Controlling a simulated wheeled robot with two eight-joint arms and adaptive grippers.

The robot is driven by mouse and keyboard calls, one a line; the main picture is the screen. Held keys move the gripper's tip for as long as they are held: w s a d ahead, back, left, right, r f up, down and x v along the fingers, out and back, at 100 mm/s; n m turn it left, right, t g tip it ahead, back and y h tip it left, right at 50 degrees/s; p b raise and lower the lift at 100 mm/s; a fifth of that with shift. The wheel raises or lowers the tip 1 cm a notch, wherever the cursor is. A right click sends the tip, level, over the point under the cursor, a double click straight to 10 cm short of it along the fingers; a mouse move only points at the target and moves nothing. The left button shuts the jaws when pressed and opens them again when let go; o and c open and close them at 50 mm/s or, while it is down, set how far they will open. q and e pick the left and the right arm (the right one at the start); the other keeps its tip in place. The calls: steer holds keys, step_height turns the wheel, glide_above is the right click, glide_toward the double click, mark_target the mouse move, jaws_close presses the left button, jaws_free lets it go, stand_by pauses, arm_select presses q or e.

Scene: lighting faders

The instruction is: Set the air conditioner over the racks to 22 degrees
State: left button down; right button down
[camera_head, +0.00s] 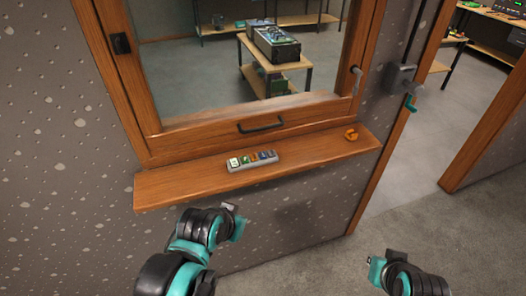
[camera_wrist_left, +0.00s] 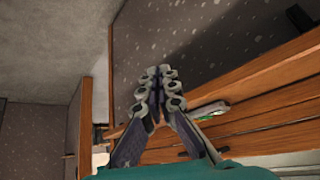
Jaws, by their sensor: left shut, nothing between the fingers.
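No air conditioner and no temperature readout can be made out in either view. A small grey strip with several coloured keys (camera_head: 252,161) lies on the wooden ledge (camera_head: 165,189) under the window. A pale object (camera_wrist_left: 211,109) on the wood in the left wrist view looks like the same strip. My left gripper (camera_head: 233,209) is below and in front of the ledge, apart from the strip. The left wrist view shows its fingers (camera_wrist_left: 160,75) shut together and empty. My right gripper (camera_head: 376,268) is low at the right, over the floor; its fingers are too small to read.
A wooden-framed window with a black handle (camera_head: 261,125) stands above the ledge. An orange object (camera_head: 351,134) sits at the ledge's right end. Equipment (camera_head: 277,44) stands on a rack beyond the glass. The floor (camera_head: 330,255) ahead is clear.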

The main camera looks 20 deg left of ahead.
arm_select(q)
steer(key=w+r+m+h+p, duration=0.1)
steer(key=w+r+m+p, duration=0.4)
steer(key=w+r+p, duration=0.5)
step_height(320, 180, up, 5)
steer(key=m+t+h+p, duration=0.1)
steer(key=m+h+p, duration=0.1)
steer(key=m+p, duration=0.5)
glide_above(261, 156)
steer(key=shift+f+b, duration=0.1)
steer(key=shift+b, duration=0.25)
step_height(261, 156, down, 8)
steer(key=b, duration=0.5)
steer(key=shift+r+b, duration=0.2)
steer(key=shift+b, duration=0.2)
steer(key=shift+f+b, duration=0.45)
steer(key=shift+f, duration=0.1)
steer(key=shift+f+b, duration=0.4)
